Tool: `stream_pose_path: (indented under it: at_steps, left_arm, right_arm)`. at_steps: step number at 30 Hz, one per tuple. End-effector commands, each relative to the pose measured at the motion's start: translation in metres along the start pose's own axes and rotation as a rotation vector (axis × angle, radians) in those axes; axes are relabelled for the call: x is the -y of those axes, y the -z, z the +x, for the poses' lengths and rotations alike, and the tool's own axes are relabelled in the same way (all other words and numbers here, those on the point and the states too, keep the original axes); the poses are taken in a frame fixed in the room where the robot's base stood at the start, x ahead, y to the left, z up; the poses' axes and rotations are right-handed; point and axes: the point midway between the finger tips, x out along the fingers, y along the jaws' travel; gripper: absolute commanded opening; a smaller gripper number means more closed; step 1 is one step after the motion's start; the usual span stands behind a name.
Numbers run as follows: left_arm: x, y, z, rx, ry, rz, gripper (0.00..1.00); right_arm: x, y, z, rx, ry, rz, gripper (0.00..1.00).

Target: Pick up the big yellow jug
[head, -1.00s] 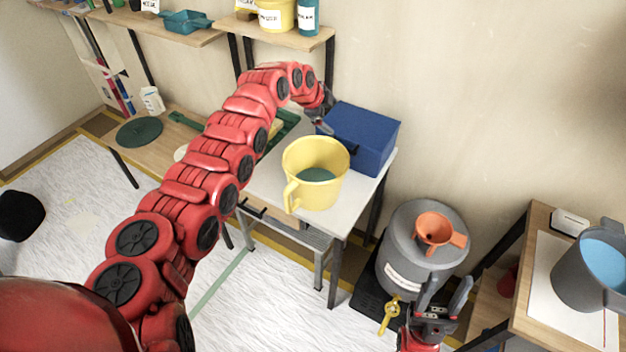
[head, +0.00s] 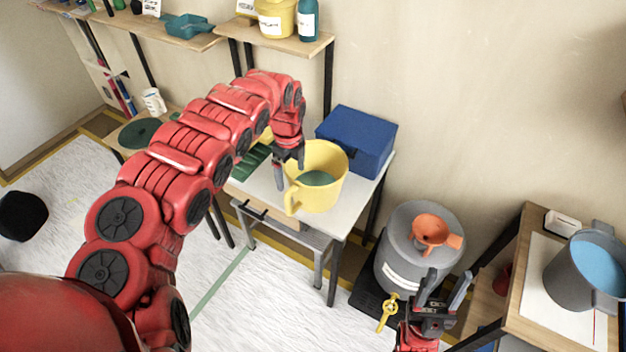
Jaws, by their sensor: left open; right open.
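The big yellow jug (head: 327,197) stands upright on the small white table (head: 352,200), its handle towards the front left. Something dark green shows inside it. My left gripper (head: 291,178) points down at the jug's left rim, fingers open. One finger is left of the jug and the other seems to be at or over the rim; I cannot tell whether they touch. My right gripper (head: 442,290) is open and empty, pointing up in front of the grey barrel.
A blue box (head: 358,138) stands behind the jug. A grey barrel (head: 405,270) with an orange funnel (head: 432,232) and yellow tap (head: 388,312) stands right of the table. A grey bucket (head: 580,272) of blue liquid is far right. A shelf (head: 290,44) hangs above.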

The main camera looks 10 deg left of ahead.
Motion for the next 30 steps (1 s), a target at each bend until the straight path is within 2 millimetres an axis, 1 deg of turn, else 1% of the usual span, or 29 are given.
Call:
stream_pose_path:
  at_steps: [1, 4, 8, 11, 16, 18, 20, 25, 30]
  left_arm:
    - [0.0, 0.002, 0.006, -0.004, 0.0, 0.0, 1.0]
    - [0.002, 0.001, 0.017, -0.001, 0.004, 0.0, 1.0]
    - [0.002, 0.0, 0.024, 0.0, 0.005, -0.001, 1.0]
    - [0.001, 0.001, 0.029, 0.0, 0.004, -0.001, 1.0]
    - [-0.003, 0.003, 0.05, -0.003, 0.002, -0.001, 1.0]
    - [-0.002, 0.003, 0.061, -0.004, 0.004, -0.001, 1.0]
    - [-0.003, 0.003, 0.068, -0.004, 0.003, 0.0, 1.0]
    - [-0.002, 0.0, 0.075, 0.002, 0.005, -0.002, 1.0]
    - [-0.002, 0.0, 0.076, 0.002, 0.004, -0.002, 1.0]
  right_arm:
    - [0.0, 0.001, 0.005, 0.0, 0.0, 0.0, 0.5]
    - [0.0, 0.001, 0.007, 0.0, 0.0, 0.0, 0.5]
    - [0.0, 0.002, 0.009, 0.0, 0.0, 0.0, 0.5]
    - [-0.001, 0.003, 0.015, 0.0, 0.0, 0.0, 0.5]
    - [-0.002, 0.005, 0.031, 0.0, 0.0, 0.0, 0.5]
    - [-0.002, 0.005, 0.031, 0.0, 0.0, 0.0, 0.5]
    - [-0.002, 0.005, 0.032, 0.0, 0.0, 0.0, 0.5]
    - [-0.002, 0.006, 0.033, 0.0, 0.0, 0.0, 0.5]
    - [-0.002, 0.006, 0.033, 0.0, 0.0, 0.0, 0.5]
